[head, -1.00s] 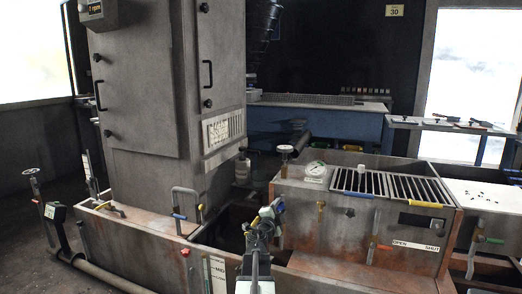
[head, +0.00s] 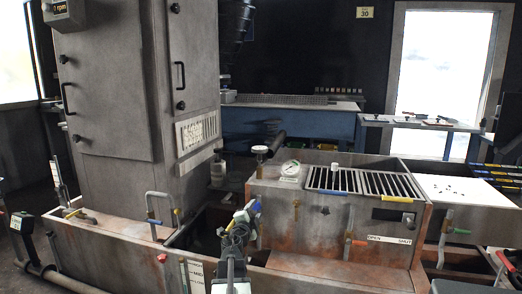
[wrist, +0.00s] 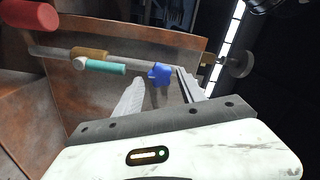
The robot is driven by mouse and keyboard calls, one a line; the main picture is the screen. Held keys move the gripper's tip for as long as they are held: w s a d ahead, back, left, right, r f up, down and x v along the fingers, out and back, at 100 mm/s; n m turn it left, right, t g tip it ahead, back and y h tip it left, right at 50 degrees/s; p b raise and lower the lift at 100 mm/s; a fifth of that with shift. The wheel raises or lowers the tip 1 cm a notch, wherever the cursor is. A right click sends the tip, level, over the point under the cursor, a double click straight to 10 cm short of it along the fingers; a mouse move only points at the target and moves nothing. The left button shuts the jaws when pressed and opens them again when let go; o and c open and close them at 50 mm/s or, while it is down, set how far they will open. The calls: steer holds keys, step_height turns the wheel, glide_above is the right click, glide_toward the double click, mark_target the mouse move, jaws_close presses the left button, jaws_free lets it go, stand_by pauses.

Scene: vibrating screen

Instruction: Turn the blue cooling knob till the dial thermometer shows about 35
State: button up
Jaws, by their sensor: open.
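My gripper (head: 246,214) is in front of the tank, left of the knob. In the wrist view my gripper (wrist: 162,92) is open, with nothing held between its fingers.
A slatted grate (head: 362,182) tops the tank. A handwheel (head: 260,150) stands behind. A low rusty trough wall (head: 120,243) runs in front.

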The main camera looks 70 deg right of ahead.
steer(key=shift+s+a, duration=0.1)
steer(key=shift+a, duration=2.05)
steer(key=shift+o, duration=1.3)
